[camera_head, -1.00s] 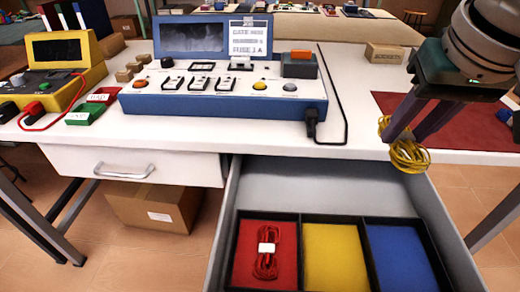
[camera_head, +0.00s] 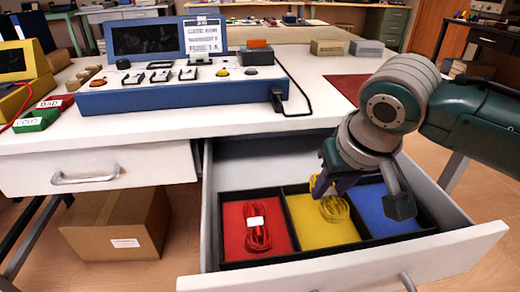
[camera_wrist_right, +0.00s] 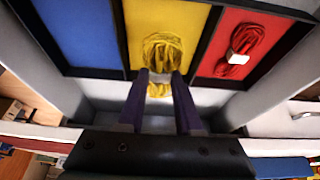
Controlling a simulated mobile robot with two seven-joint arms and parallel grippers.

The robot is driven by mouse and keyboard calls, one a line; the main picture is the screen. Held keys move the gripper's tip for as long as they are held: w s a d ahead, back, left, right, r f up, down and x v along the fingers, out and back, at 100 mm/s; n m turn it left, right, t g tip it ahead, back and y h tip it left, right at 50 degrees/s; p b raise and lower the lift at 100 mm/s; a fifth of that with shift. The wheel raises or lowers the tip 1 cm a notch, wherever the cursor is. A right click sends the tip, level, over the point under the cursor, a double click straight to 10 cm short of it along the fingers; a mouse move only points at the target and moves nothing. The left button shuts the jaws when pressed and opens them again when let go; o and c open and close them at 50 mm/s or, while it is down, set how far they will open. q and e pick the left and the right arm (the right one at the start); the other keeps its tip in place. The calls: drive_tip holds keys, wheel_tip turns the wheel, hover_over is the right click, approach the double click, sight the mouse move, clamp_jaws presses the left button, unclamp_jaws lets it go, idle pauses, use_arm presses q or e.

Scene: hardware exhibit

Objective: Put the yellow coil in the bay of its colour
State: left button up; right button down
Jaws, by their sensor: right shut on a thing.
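The yellow coil (camera_head: 335,208) is over the yellow bay (camera_head: 308,226) in the open drawer. I cannot tell whether it touches the bay's floor. My right gripper (camera_head: 322,186) points down into the drawer and is shut on the coil; my own wrist hides part of it. In the right wrist view the coil (camera_wrist_right: 161,50) shows at the fingertips of the right gripper (camera_wrist_right: 161,76), with the yellow bay (camera_wrist_right: 195,20) behind it. My left gripper is not in view.
The red bay (camera_head: 234,220) holds a red coil (camera_head: 257,235); the blue bay (camera_head: 372,205) looks empty. Dark dividers (camera_head: 290,222) separate the bays. A blue test panel (camera_head: 180,92) with a black cable stands on the table above the drawer. A cardboard box (camera_head: 115,222) is below.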

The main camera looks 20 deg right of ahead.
sight(325, 210)
drive_tip(key=shift+f+b, duration=0.95)
drive_tip(key=shift+f, duration=1.55)
drive_tip(key=shift+f, duration=0.1)
drive_tip(key=c, duration=0.6)
unclamp_jaws()
